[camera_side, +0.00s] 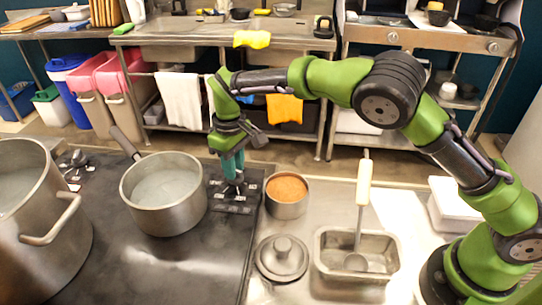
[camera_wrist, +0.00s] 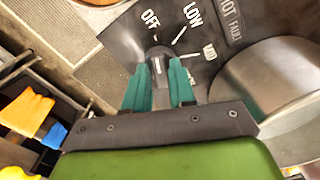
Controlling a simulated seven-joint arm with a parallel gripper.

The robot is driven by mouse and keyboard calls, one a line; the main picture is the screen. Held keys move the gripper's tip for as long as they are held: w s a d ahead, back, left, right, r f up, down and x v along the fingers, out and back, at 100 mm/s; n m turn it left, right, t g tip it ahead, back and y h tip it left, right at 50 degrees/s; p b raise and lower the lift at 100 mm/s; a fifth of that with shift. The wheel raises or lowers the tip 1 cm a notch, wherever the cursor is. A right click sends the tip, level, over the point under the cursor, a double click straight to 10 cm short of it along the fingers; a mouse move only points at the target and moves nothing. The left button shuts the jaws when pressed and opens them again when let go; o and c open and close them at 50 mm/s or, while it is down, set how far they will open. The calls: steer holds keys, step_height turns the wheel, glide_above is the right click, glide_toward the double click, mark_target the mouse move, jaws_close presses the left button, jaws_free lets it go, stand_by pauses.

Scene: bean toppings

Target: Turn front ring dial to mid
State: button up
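A dark ring dial (camera_wrist: 157,53) sits on a black panel with white OFF, LOW and further labels, partly hidden by my fingers. In the side view the dial (camera_side: 233,187) is on the panel between the saucepan and the bean can. My gripper (camera_wrist: 160,76) has its teal fingertips on either side of the dial's raised handle. In the side view my gripper (camera_side: 232,172) points down at the dial from above. The fingers are apart with the handle between them; I cannot tell whether they press on it. The dial's exact setting is unclear.
A saucepan (camera_side: 164,211) stands left of the dial, and a large pot (camera_side: 22,240) farther left. A can of beans (camera_side: 287,207) is close on the right. A lid (camera_side: 282,260) and a metal tray (camera_side: 327,273) with a ladle (camera_side: 361,220) lie in front.

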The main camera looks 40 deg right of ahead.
jaws_close()
steer(key=shift+m, duration=0.4)
steer(key=m, duration=0.3)
steer(key=shift+m, duration=0.3)
steer(key=m, duration=0.3)
steer(key=shift+m, duration=0.3)
steer(key=m, duration=0.9)
steer(key=shift+m, duration=0.6)
steer(key=shift+r, duration=0.1)
